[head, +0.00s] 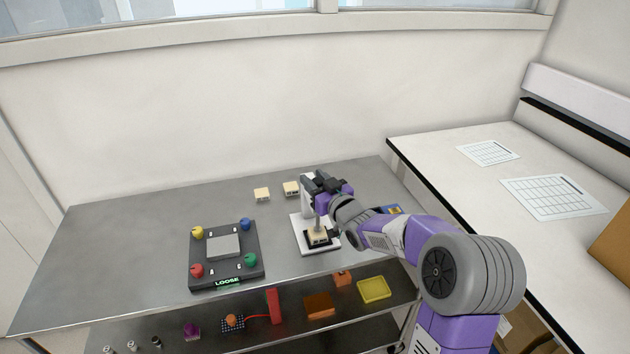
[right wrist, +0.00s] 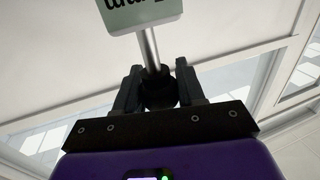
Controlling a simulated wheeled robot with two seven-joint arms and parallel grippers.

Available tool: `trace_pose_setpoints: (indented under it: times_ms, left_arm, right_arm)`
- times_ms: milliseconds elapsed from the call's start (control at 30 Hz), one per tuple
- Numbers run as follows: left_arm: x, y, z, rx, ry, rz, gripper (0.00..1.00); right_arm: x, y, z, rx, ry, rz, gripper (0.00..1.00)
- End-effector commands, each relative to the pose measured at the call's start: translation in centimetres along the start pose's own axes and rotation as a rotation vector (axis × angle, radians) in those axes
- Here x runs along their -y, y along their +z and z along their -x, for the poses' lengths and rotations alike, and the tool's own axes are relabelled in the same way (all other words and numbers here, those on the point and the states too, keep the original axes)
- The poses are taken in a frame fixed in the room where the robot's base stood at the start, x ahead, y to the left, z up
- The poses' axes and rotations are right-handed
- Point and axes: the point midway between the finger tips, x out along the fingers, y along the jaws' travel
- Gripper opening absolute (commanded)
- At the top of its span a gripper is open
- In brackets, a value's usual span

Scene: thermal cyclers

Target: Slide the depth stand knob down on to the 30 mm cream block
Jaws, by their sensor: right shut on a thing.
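My right gripper (head: 319,185) is at the upper part of the stand. In the right wrist view the gripper (right wrist: 158,88) is shut on the dark round knob (right wrist: 158,96), with a finger on each side. A metal rod (right wrist: 149,50) runs from the knob to a pale plate with dark lettering (right wrist: 140,12). I cannot tell whether the stand's tip touches the block. My left gripper is not in view.
Two more cream blocks (head: 262,194) (head: 291,188) lie behind the stand. A dark plate with coloured knobs (head: 226,281) and a "LOOSE" label is to the left. Several small items, including a yellow tray (head: 374,290), are on the lower shelf. The table's left part is clear.

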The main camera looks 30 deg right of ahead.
Motion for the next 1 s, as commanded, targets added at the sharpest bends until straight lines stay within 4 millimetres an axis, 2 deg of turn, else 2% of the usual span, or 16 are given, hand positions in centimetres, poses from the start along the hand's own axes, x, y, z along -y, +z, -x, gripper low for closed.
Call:
trace_pose_setpoints:
  times_ms: [67,367,400,500,833,1000]
  left_arm:
    - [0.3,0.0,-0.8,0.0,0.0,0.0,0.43]
    - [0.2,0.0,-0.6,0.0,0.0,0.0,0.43]
    - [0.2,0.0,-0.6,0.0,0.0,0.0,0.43]
    - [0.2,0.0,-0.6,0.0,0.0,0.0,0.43]
    - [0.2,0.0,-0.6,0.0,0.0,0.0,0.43]
    - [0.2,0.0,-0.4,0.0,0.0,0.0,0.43]
  right_arm:
    - [0.0,0.8,0.0,0.0,0.0,0.0,0.0]
    - [0.0,0.7,0.0,0.002,0.0,-0.001,0.0]
    - [0.0,0.7,0.0,0.002,0.0,-0.001,0.45]
    - [0.0,0.6,0.0,0.002,0.0,-0.001,0.6]
    - [0.0,0.6,0.2,0.001,0.0,0.0,0.6]
    - [-0.1,0.5,2.3,0.0,0.002,-0.001,0.6]
